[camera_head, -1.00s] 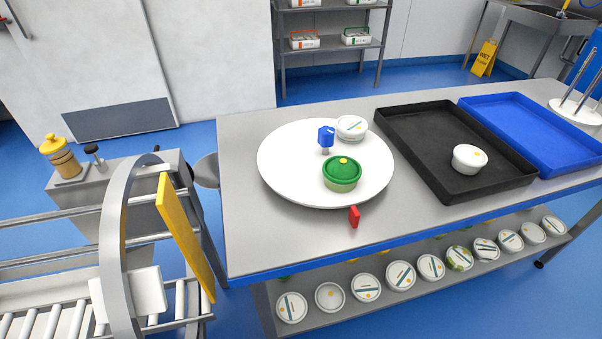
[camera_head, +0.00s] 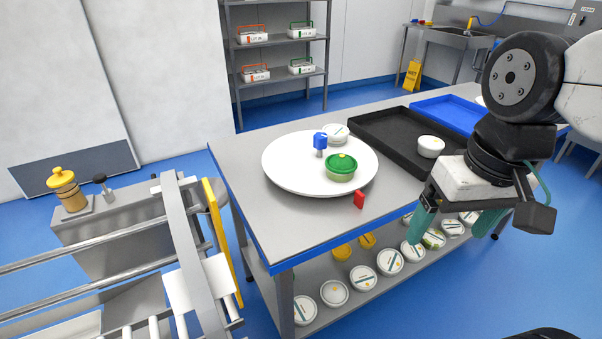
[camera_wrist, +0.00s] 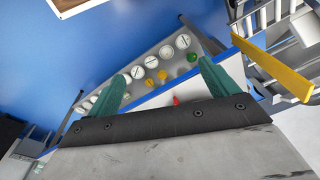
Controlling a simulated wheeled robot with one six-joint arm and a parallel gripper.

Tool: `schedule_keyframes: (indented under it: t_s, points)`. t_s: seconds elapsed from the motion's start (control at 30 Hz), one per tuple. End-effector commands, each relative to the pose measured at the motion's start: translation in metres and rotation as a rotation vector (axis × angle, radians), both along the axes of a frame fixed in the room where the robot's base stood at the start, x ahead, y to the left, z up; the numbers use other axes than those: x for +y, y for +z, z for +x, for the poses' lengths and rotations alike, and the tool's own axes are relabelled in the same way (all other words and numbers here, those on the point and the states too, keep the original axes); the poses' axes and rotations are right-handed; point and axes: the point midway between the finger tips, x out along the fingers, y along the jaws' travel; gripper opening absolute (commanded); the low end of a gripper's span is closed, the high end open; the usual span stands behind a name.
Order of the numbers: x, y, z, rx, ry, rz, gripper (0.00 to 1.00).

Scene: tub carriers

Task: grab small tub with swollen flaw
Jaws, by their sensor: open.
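A white turntable disc (camera_head: 290,180) on the steel table carries a green tub (camera_head: 341,168) with a raised, domed lid and a white tub (camera_head: 335,134) behind it. Another white tub (camera_head: 430,147) stands in the black tray (camera_head: 372,131). I cannot tell for sure which lid is swollen. My gripper (camera_head: 455,227) hangs at the right, in front of the table edge and apart from every tub. Its teal fingers are spread and empty. In the wrist view, the gripper (camera_wrist: 160,72) points towards the lower shelf's tubs; the turntable tubs are not visible there.
A blue upright piece (camera_head: 320,142) stands on the disc and a red marker (camera_head: 359,199) at its front edge. A blue tray (camera_head: 447,114) lies behind the black one. Several tubs line the lower shelf (camera_head: 318,290). A roller conveyor with a yellow plate (camera_head: 222,240) stands left.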

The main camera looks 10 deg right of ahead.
Motion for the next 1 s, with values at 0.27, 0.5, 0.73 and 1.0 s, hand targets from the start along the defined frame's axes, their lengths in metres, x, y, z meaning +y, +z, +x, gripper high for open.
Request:
schedule_keyframes:
  t_s: [0.27, 0.5, 0.73, 1.0]
  points:
    - [0.054, -0.019, 0.071, 0.199, -0.430, 0.458, 1.00]
    - [0.067, -0.040, 0.184, 0.399, -1.018, 0.912, 1.00]
    - [0.021, -0.084, 0.283, 0.540, -1.579, 1.250, 1.00]
    - [-0.022, -0.123, 0.328, 0.599, -1.898, 1.422, 1.00]
